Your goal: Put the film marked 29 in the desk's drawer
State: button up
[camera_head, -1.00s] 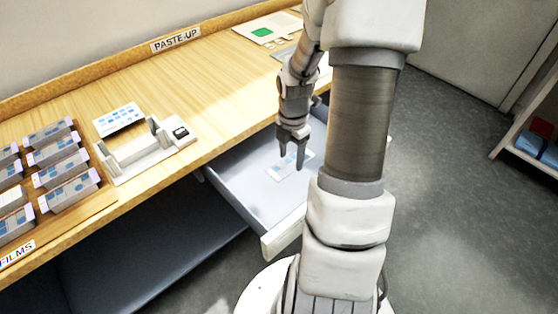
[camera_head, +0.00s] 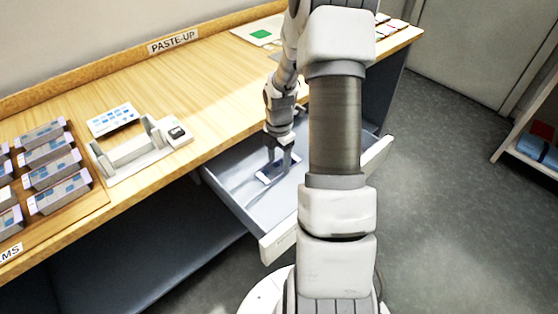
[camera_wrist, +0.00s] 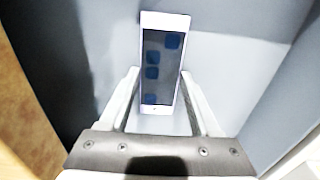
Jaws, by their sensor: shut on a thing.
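My gripper (camera_head: 279,160) is inside the open desk drawer (camera_head: 225,180), low over its floor. In the wrist view my gripper (camera_wrist: 160,78) is shut on a film (camera_wrist: 161,62), a pale-framed strip with a dark middle and several blue squares, held between the two fingers. The film (camera_head: 270,176) also shows small under the fingertips in the head view. Its number cannot be read. I cannot tell whether it touches the drawer floor. My arm hides part of the drawer's right side.
The wooden bench top (camera_head: 220,95) runs above the drawer. A green-marked sheet (camera_head: 260,35) lies at the back. Floor at right is clear up to a shelf (camera_head: 530,155).

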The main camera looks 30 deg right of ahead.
aim_at(279, 166)
jog(key=shift+f, duration=0.15)
jog(key=o, duration=1.3)
notch_tip(279, 166, up, 12)
jog(key=p, duration=0.3)
jog(key=shift+r, duration=0.2)
